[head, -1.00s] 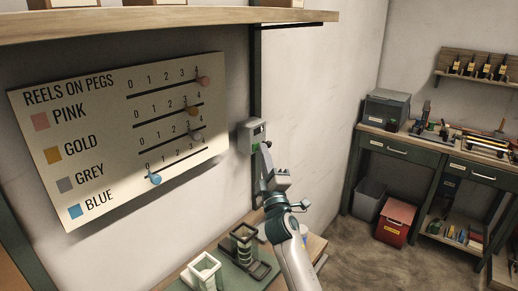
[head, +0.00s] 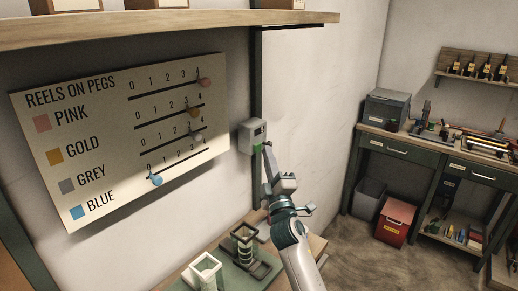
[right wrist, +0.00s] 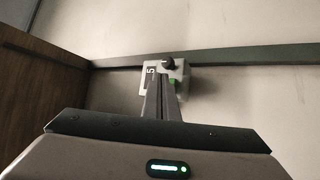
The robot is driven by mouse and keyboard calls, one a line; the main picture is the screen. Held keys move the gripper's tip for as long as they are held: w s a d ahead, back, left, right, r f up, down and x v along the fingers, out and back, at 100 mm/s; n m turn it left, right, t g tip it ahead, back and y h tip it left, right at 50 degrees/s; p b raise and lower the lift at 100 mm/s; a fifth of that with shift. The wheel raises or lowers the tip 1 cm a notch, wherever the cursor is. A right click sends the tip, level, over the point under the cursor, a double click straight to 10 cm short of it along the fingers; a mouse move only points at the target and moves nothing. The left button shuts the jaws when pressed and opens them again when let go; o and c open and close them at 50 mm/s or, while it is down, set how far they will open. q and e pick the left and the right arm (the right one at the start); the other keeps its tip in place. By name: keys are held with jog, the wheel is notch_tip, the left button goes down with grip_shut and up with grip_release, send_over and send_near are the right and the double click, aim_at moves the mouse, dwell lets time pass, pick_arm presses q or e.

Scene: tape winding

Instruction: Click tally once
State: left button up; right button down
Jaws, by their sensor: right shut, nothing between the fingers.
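The tally (head: 252,136) is a small grey box on the dark upright post, with a dark display and a green part (head: 257,148) low on its front. It also shows in the right wrist view (right wrist: 181,68), with a dark round knob on top and a green button (right wrist: 174,82) partly behind my fingers. My right gripper (head: 268,148) is shut and empty, its fingertips pointing up just beside the tally's lower right. In the right wrist view the shut fingers (right wrist: 161,88) line up with the tally. I cannot tell whether they touch it. My left gripper is out of view.
A board with rows of numbers and coloured markers (head: 120,140) hangs left of the post. A wooden shelf (head: 170,25) runs above. A bench with pale and dark holders (head: 203,272) lies below. A workbench (head: 430,150) with bins stands at the right.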

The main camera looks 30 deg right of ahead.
jog(key=s, duration=0.1)
jog(key=s+d+p, duration=0.1)
jog(key=s, duration=0.1)
jog(key=s+d, duration=0.1)
jog(key=shift+s+p, duration=0.35)
dwell(0.3)
dwell(0.8)
